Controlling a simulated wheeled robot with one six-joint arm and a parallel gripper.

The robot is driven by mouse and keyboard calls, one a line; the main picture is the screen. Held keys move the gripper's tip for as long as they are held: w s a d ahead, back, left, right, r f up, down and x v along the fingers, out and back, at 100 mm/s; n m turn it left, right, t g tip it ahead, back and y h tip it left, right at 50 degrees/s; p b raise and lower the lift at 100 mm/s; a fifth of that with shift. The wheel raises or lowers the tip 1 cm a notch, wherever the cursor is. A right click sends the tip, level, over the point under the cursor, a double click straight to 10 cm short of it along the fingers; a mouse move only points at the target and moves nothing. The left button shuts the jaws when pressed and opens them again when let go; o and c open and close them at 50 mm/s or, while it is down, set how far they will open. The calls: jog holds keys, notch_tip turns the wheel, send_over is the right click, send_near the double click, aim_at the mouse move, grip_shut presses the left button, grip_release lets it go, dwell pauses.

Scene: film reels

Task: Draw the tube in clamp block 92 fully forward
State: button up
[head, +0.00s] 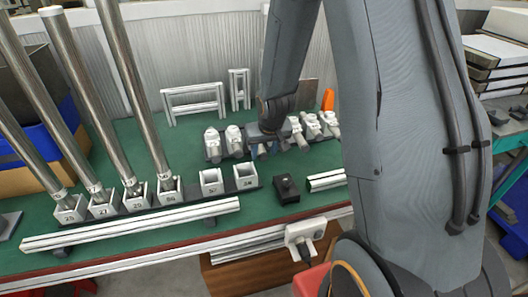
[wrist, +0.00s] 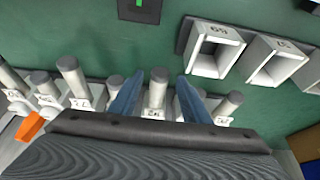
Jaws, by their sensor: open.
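A row of white clamp blocks (head: 300,130) stands on a dark strip at the middle back of the green bench, each with a short grey-capped tube. In the wrist view, one tube (wrist: 158,88) in its block stands between my gripper's two blue fingers. My gripper (wrist: 158,95) is open, with a gap on each side of this tube. In the head view my gripper (head: 262,147) is low over the row and hides its middle blocks. The small labels are too blurred to tell which block is 92. Other tubes (wrist: 68,75) stand to the left, one (wrist: 228,105) to the right.
Tall steel tubes (head: 125,95) stand in numbered sockets at left. A black box (head: 287,188) and a white rail (head: 130,228) are nearer the front edge. An orange object (head: 328,98) is behind.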

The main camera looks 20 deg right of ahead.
jog(key=p+v, duration=0.4)
jog(key=v, duration=0.2)
jog(key=shift+r, duration=0.2)
jog(key=shift+s, duration=0.1)
